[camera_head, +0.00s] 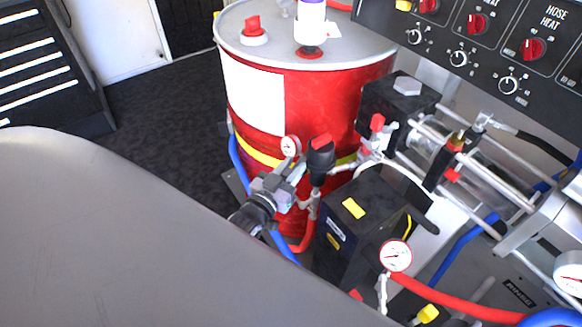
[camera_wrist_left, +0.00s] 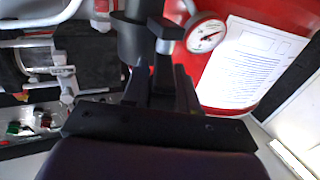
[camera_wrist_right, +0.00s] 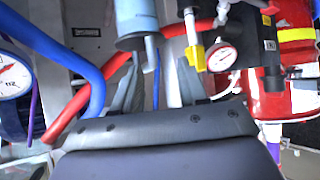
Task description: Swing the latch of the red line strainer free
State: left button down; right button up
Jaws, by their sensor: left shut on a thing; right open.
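The red line strainer (camera_head: 320,158) is a dark upright cylinder with a red cap, in front of the red drum. Its dark body also shows at the top of the left wrist view (camera_wrist_left: 134,38). My left gripper (camera_head: 288,180) is beside it on its left. In the left wrist view its fingers (camera_wrist_left: 161,82) are closed around the strainer's dark latch (camera_wrist_left: 166,30), whose grey-ended bar sticks out beyond them, next to the strainer body. My right gripper (camera_wrist_right: 155,85) is open and empty, below a pale blue cylinder (camera_wrist_right: 136,18); it is not seen in the head view.
A pressure gauge (camera_head: 291,146) stands close behind my left gripper; the red drum (camera_head: 330,100) is behind that. A black pump box (camera_head: 345,225) is to the right. Red and blue hoses (camera_wrist_right: 75,105) run left of my right gripper; a yellow-handled valve (camera_wrist_right: 194,54) is on its right.

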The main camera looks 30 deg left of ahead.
pick_arm(q)
jog(key=shift+w+r, duration=0.1)
jog(key=shift+r, duration=0.05)
jog(key=c, duration=1)
grip_release()
jog(key=shift+o, duration=0.2)
jog(key=shift+s, duration=0.4)
jog(key=s, duration=0.6)
jog(key=shift+s, duration=0.25)
jog(key=shift+d, duration=0.1)
